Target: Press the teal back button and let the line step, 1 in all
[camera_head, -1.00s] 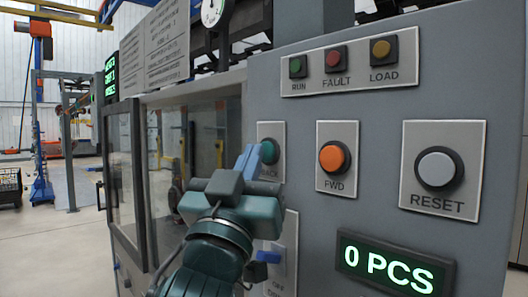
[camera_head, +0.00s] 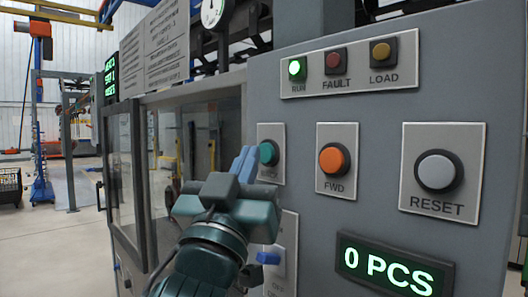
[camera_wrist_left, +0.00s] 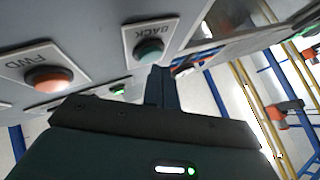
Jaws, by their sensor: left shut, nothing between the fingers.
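The teal back button (camera_head: 268,153) sits on its plate at the left of the grey panel. In the left wrist view the button (camera_wrist_left: 150,51) shows upside down under the BACK label. My left gripper (camera_head: 244,160) is shut and empty, its blue fingers just left of the button. In the left wrist view a gap shows between the fingertips (camera_wrist_left: 159,74) and the button. The green RUN lamp (camera_head: 297,69) is lit. My right gripper is in neither view.
An orange FWD button (camera_head: 335,158) is right of the back button, and a grey RESET button (camera_head: 438,171) is farther right. The counter display (camera_head: 395,264) reads 0 PCS. A blue-handled switch (camera_head: 268,258) is below. FAULT and LOAD lamps are dark.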

